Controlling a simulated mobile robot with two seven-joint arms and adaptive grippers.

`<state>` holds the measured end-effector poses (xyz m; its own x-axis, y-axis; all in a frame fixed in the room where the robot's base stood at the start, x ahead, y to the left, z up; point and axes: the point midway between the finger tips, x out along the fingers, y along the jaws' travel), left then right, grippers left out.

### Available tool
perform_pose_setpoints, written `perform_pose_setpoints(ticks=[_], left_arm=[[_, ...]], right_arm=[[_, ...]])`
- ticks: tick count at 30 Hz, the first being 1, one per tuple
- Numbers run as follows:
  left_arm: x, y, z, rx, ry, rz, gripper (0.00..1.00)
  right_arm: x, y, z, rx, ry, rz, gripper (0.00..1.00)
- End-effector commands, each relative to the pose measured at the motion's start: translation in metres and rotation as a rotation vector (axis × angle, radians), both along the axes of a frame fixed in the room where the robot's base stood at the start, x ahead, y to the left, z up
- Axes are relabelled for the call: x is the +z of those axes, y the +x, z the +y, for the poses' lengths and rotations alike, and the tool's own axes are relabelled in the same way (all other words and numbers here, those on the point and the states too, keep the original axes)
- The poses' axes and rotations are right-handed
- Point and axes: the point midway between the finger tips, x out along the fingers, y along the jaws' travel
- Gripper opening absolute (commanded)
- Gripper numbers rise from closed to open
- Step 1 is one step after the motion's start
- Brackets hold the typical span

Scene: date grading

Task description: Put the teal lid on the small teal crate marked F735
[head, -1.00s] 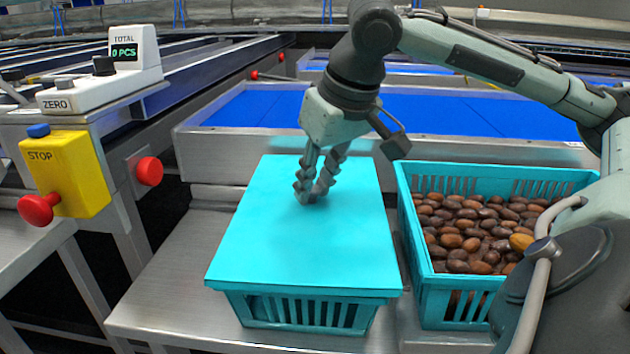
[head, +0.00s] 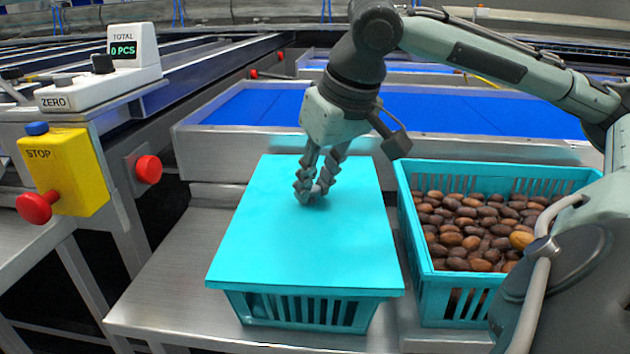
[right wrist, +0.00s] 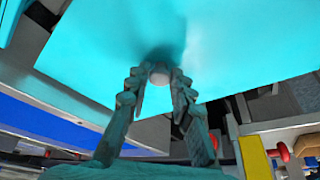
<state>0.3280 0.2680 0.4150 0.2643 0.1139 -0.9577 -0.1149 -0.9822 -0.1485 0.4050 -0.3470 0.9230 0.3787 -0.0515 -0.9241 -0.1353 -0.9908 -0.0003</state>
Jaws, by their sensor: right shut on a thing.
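The flat teal lid (head: 300,245) lies over the small teal crate (head: 300,312) and covers its opening. Its front edge sits right at the crate's rim; I cannot tell whether it is fully seated or a hair above. No F735 mark can be read. My right gripper (head: 314,196) points down at the middle of the lid. In the right wrist view its fingers (right wrist: 158,88) are closed on a small round knob (right wrist: 159,74) on the lid. My left gripper is not in view.
A second teal crate (head: 420,300) full of brown dates stands close on the right. A blue conveyor (head: 250,108) runs behind. A yellow stop box (head: 65,180) with red knobs and a counter reading 0 PCS (head: 124,51) are at the left. The steel shelf (head: 165,285) is bare left of the crate.

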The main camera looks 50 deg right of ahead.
Motion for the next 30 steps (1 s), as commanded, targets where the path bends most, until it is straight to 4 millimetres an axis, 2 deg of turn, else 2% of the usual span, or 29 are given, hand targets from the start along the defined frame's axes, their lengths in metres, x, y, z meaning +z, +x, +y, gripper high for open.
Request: perform_pose_setpoints(ticks=[27,28,30], left_arm=[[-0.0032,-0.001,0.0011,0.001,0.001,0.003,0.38],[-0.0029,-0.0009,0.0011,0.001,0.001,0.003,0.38],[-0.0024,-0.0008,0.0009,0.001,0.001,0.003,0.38]], right_arm=[[-0.0043,0.0,-0.0002,0.0,-0.001,-0.001,0.0],[-0.0041,0.0,-0.0002,0.0,0.0,-0.001,0.23],[-0.0037,0.0,-0.0002,0.0,0.0,-0.001,0.32]])
